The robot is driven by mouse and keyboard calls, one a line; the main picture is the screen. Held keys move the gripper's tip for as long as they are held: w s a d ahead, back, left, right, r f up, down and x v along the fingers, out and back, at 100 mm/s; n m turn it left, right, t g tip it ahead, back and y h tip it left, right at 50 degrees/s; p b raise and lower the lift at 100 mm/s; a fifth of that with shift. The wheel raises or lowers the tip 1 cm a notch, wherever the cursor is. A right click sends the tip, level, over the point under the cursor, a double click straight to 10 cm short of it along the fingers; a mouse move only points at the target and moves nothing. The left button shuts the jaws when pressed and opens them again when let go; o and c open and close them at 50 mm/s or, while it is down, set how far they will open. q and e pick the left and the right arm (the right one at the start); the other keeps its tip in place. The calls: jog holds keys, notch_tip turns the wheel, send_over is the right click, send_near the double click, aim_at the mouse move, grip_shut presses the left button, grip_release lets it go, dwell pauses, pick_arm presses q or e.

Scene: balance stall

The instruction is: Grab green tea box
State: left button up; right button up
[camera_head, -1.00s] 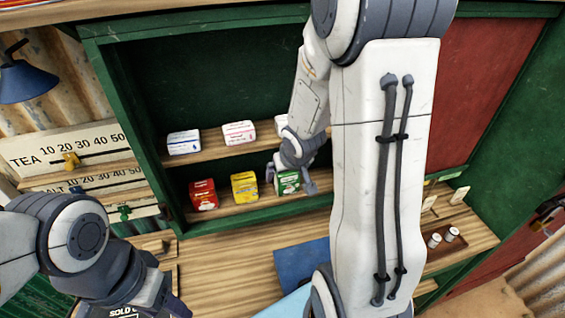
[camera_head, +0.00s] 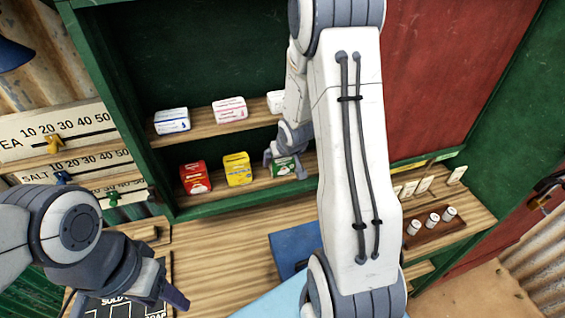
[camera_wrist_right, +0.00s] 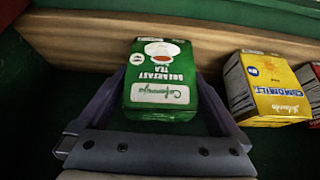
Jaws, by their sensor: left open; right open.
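The green tea box (camera_head: 284,166) stands on the lower shelf (camera_head: 219,200), at the right end of a row of boxes. In the right wrist view the green box (camera_wrist_right: 160,75) shows "Breakfast Tea" upside down, with the fingers of my right gripper (camera_wrist_right: 160,100) on either side of it. The fingers are open around the box; I cannot tell whether they touch it. In the head view my right gripper (camera_head: 285,160) partly hides the box. My left gripper (camera_head: 172,292) is low at the left, over the counter, away from the box.
A yellow box (camera_head: 237,169) and a red box (camera_head: 195,178) stand left of the green one. White boxes (camera_head: 229,110) are on the upper shelf. Slider scales (camera_head: 60,140) are at the left. A tray with white cylinders (camera_head: 432,220) is at the right.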

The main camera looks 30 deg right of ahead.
jog(key=c, duration=1.1)
jog(key=shift+o, duration=0.2)
jog(key=shift+r, duration=0.15)
